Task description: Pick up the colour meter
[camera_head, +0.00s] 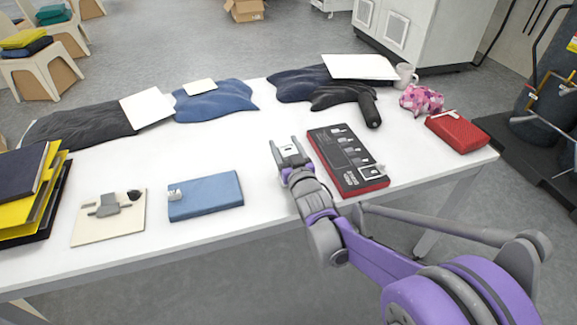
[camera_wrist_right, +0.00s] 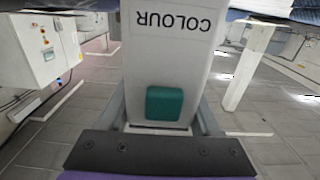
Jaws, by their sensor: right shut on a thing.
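The colour meter (camera_wrist_right: 168,62) is a white block with the word COLOUR upside down and a teal square button, filling the middle of the right wrist view. My right gripper (camera_head: 290,150) is shut on it, with a finger along each side. In the head view the gripper is over the middle of the white table, left of the red-and-black case, and only a small pale part of the meter shows between the fingers. The meter's far end is cut off in the wrist view. My left gripper is not in view.
The red-and-black case (camera_head: 349,160) lies close to the right gripper. A blue book (camera_head: 206,196) and a beige board (camera_head: 108,222) lie to the left. Dark and blue garments line the table's back edge; a red box (camera_head: 458,131) lies right. Bare white tabletop (camera_head: 225,145) shows between.

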